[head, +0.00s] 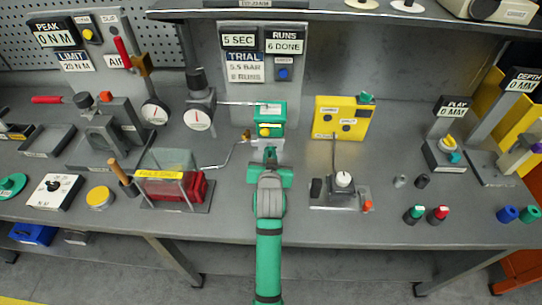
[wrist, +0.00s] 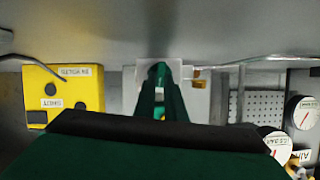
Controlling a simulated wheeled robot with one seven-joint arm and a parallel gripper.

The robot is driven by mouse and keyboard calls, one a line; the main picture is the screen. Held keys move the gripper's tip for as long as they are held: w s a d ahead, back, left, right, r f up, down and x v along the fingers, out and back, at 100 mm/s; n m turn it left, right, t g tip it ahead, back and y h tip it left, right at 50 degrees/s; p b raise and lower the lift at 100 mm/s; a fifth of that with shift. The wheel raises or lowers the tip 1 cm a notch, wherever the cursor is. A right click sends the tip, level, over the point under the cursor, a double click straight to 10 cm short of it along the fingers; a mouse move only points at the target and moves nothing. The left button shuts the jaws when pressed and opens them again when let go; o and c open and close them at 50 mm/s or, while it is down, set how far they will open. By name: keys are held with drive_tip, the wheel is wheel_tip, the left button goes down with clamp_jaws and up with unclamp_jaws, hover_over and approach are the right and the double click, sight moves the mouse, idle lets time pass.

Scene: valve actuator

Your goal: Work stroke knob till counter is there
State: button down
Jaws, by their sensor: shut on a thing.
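The green valve actuator (head: 272,112) stands at the back middle of the bench with a yellow round part (head: 265,131) on its front. My gripper (head: 269,151) reaches its front from below and is shut on a small part there, which I take to be the stroke knob; my fingers mostly hide it. In the wrist view my fingers (wrist: 158,80) are close together at the middle. The counter panel (head: 285,41) reads "RUNS 6 DONE", and a panel to its left (head: 239,41) reads "5 SEC". A trial card (head: 245,67) reads "5.5 BAR 8 RUNS".
A yellow panel (head: 341,103) stands right of the actuator, also in the wrist view (wrist: 88,75). A gauge (head: 198,118) and a crank rod (head: 222,160) are to the left. A small fixture with a white knob (head: 343,179) is at front right. A shelf (head: 330,14) overhangs behind.

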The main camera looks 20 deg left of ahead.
drive_tip(key=shift+a+n, duration=0.1)
drive_tip(key=shift+n, duration=0.3)
drive_tip(key=shift+h, duration=0.4)
drive_tip(key=c, duration=1.8)
unclamp_jaws()
drive_tip(key=shift+s, duration=0.1)
drive_tip(key=v, duration=1)
drive_tip(key=shift+s, duration=0.35)
